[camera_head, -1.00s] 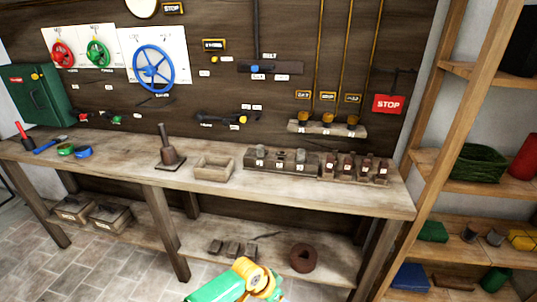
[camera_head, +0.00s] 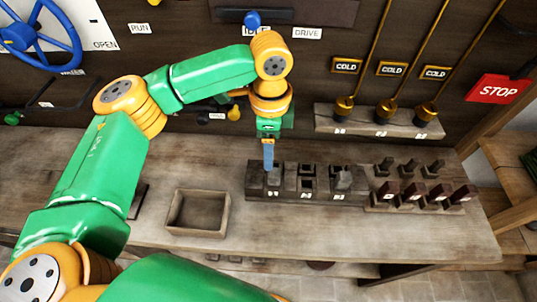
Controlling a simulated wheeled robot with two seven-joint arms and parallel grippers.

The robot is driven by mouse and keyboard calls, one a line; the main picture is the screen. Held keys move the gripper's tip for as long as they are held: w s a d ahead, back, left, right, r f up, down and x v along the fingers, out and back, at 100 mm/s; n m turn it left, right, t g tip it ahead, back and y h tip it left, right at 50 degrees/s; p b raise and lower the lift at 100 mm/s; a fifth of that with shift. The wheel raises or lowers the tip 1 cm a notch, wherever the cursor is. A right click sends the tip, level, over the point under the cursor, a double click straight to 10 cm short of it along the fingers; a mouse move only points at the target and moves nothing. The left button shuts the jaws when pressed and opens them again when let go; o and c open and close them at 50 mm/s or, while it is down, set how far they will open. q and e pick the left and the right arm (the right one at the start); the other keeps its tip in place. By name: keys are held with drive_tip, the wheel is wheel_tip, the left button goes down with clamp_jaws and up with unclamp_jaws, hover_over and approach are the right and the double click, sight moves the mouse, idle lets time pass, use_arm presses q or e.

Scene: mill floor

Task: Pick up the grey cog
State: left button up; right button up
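No piece shows clear teeth, so I cannot tell for sure which is the grey cog. Small grey pieces stand in a dark slotted block (camera_head: 318,197) on the bench. One grey piece (camera_head: 343,179) sits in the right slot. Another (camera_head: 274,180) sits in the left slot, directly below my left gripper. My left gripper (camera_head: 268,166) points straight down with its blue fingers at that left piece. The fingers are seen edge-on, so their gap and any contact are hidden. My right gripper is out of view.
An empty wooden tray (camera_head: 198,213) stands left of the block. A rack of dark red-brown pieces (camera_head: 421,199) stands close on its right. Behind are a shelf (camera_head: 375,122) with upright rods and a red STOP sign (camera_head: 498,88). The bench front is clear.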

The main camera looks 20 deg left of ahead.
sight(276, 172)
use_arm(q)
drive_tip(key=s+d+f, duration=0.1)
drive_tip(key=f, duration=0.1)
drive_tip(key=s+d+f+p, duration=0.1)
drive_tip(key=shift+s+d+f+p, duration=0.2)
drive_tip(key=shift+d+f+p, duration=0.1)
drive_tip(key=shift+f, duration=0.05)
drive_tip(key=shift+w+a+f, duration=0.1)
drive_tip(key=shift+w+f, duration=0.05)
drive_tip(key=shift+f, duration=0.4)
drive_tip(key=shift+w+a+f, duration=0.1)
drive_tip(key=shift+f, duration=0.4)
drive_tip(key=shift+w+a+f, duration=0.15)
drive_tip(key=shift+w, duration=0.1)
drive_tip(key=shift+s, duration=0.15)
clamp_jaws()
